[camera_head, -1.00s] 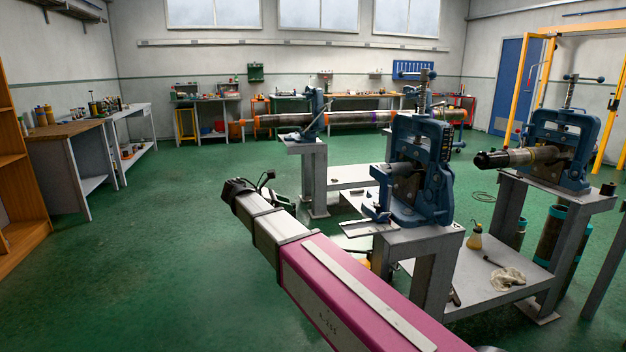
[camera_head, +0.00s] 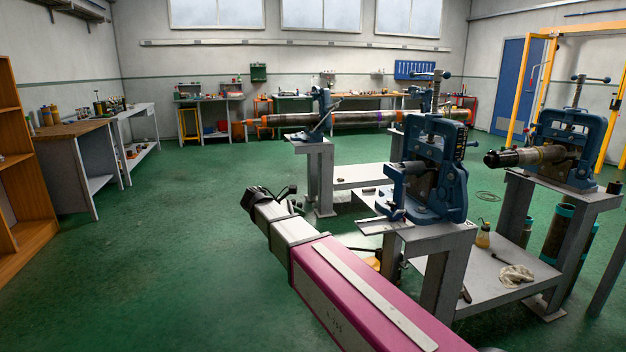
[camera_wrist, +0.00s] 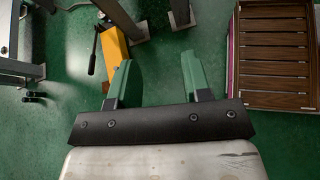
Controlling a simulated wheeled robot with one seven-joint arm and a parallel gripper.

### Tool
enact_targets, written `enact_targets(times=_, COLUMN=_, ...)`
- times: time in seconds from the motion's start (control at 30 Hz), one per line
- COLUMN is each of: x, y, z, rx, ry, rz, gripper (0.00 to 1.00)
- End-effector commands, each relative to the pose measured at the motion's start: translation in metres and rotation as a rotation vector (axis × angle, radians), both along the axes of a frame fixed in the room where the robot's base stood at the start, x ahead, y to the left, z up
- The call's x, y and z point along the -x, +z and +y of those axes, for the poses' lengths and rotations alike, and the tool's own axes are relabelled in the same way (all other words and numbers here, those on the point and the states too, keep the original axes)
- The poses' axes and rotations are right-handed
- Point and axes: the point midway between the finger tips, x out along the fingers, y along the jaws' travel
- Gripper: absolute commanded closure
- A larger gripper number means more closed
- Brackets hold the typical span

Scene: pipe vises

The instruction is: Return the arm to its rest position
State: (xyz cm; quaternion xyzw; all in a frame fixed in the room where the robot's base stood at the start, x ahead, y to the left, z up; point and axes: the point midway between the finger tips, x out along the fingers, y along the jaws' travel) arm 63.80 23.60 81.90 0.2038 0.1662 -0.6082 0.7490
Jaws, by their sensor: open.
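My arm reaches out from the lower right of the head view, a pink and grey link ending in a dark wrist beside the nearest vise stand. In the wrist view my gripper (camera_wrist: 157,80) has two green fingers set well apart, with bare green floor between them and nothing held. In the head view the fingers are too small and dark to make out clearly. The nearest blue pipe vise (camera_head: 430,175) stands on a grey metal stand (camera_head: 440,238), to the right of my wrist. No pipe is in my gripper.
A second blue vise (camera_head: 570,150) holds a dark pipe (camera_head: 522,157) at the right. A long pipe (camera_head: 350,119) lies farther back. The wrist view shows a yellow object (camera_wrist: 115,52) and a brown slatted crate (camera_wrist: 275,55). Open green floor (camera_head: 170,250) lies left of my arm.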

Motion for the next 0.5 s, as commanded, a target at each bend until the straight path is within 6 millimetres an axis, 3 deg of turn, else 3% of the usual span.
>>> enact_targets(times=0.27, x=0.015, y=-0.058, z=-0.062, rx=-0.188, ry=-0.14, rz=-0.092, gripper=0.56)
enact_targets(times=0.5, x=0.051, y=-0.135, z=-0.138, rx=-0.468, ry=-0.435, rz=-0.248, gripper=0.56)
